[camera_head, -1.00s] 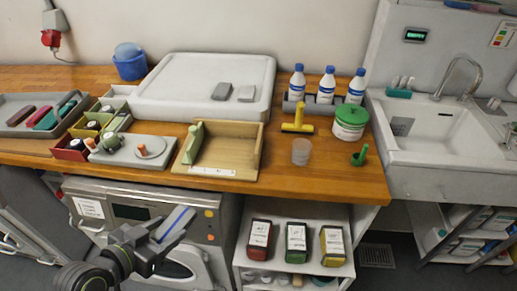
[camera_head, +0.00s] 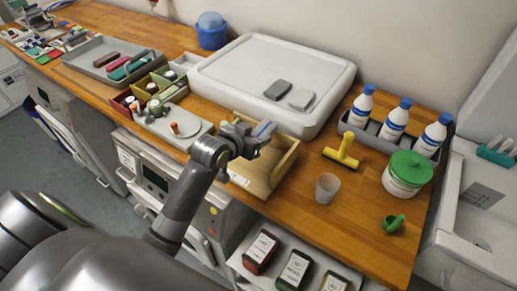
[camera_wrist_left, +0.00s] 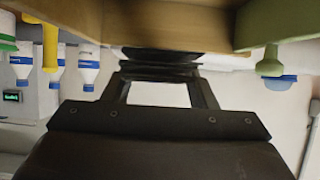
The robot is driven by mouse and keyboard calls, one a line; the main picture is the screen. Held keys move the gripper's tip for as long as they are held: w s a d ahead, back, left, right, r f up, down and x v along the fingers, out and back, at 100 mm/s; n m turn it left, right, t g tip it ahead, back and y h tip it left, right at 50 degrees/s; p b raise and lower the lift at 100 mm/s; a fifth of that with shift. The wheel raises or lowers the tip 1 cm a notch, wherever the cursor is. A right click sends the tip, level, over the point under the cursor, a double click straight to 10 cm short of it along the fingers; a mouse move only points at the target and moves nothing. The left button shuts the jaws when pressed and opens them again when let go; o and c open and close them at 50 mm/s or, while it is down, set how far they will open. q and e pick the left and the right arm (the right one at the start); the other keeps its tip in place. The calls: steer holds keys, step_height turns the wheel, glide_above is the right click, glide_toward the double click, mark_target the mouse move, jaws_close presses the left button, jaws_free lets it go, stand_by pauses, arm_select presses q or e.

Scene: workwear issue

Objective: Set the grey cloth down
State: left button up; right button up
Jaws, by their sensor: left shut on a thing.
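My left gripper (camera_head: 250,138) is above the wooden open-fronted tray (camera_head: 262,183) on the counter. It is shut on a small light thing with a blue stripe, which I take to be the grey cloth (camera_head: 264,128); the fingers hide much of it. In the left wrist view the fingers (camera_wrist_left: 160,75) close together at a dark edge just below the wood; I cannot tell whether anything touches the tray. My right gripper is not in view.
A clear cup (camera_head: 327,188), yellow T-shaped tool (camera_head: 342,150), green-lidded tub (camera_head: 405,174) and green scoop (camera_head: 394,223) stand to the right. Blue-capped bottles (camera_head: 395,122) are behind them. Bare counter shows near the cup.

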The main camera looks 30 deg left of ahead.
arm_select(q)
steer(key=f, duration=0.4)
steer(key=shift+s+d+f, duration=0.15)
steer(key=shift+s+f, duration=0.05)
steer(key=shift+s, duration=0.1)
steer(key=shift+f, duration=0.35)
step_height(320, 180, down, 4)
steer(key=shift+w+r+p, duration=0.1)
steer(key=shift+r+p, duration=0.05)
steer(key=shift+p, duration=0.2)
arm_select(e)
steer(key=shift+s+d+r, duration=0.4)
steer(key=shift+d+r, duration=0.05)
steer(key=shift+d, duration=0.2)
arm_select(q)
steer(key=o, duration=1)
steer(key=shift+c, duration=0.2)
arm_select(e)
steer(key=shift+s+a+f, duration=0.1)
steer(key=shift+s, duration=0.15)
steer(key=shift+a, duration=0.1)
